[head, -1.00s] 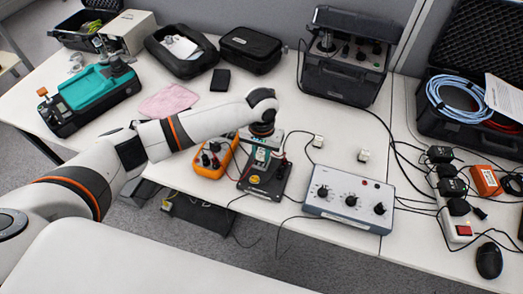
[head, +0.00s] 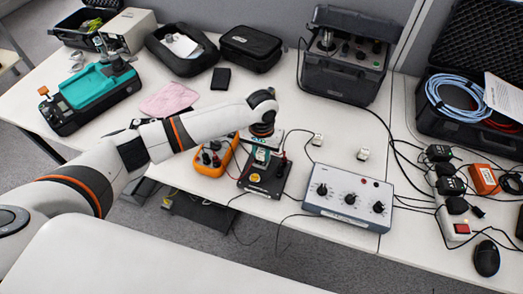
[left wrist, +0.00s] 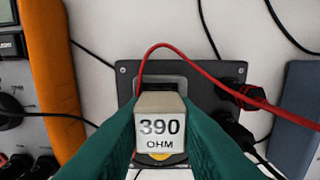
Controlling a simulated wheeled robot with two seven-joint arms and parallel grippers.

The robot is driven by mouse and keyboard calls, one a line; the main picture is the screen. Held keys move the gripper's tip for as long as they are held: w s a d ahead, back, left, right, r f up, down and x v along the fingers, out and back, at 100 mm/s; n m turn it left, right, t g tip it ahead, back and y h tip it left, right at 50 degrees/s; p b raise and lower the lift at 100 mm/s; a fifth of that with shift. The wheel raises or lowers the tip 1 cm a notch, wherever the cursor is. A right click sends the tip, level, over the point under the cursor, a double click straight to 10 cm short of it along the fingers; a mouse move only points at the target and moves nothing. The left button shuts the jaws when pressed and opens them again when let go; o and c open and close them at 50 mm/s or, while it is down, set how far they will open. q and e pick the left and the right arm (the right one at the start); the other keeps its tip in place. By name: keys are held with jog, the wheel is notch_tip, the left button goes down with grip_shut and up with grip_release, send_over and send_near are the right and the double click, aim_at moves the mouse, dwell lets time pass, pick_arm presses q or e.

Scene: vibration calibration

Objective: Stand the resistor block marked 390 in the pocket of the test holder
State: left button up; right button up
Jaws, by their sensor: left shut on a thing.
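The resistor block marked 390 (left wrist: 160,128) is between the green fingers of my left gripper (left wrist: 160,140) in the left wrist view, its label upright and facing the camera. The fingers are shut on its two sides. The test holder (left wrist: 209,75) is a dark plate behind the block in that view. In the head view the holder (head: 268,187) lies near the table's front edge, with my left gripper (head: 261,156) pointing down over it. The block hides much of the pocket area, and I cannot tell whether it touches the holder. My right gripper is out of view.
A red lead (left wrist: 190,54) arches over the holder. An orange meter (head: 211,165) stands to its left and a grey box with knobs (head: 348,196) to its right. Two small pale blocks (head: 317,140) (head: 363,154) stand behind that box. Black cables cross the table.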

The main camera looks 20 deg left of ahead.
pick_arm(q)
jog(key=shift+f, duration=0.5)
jog(key=o, duration=0.9)
jog(key=shift+c, duration=1)
jog(key=shift+o, duration=1)
jog(key=shift+r+p, duration=0.4)
jog(key=shift+p, duration=0.05)
notch_tip(320, 180, up, 7)
jog(key=p, duration=0.8)
jog(key=shift+r+p, duration=0.15)
jog(key=shift+p, duration=0.15)
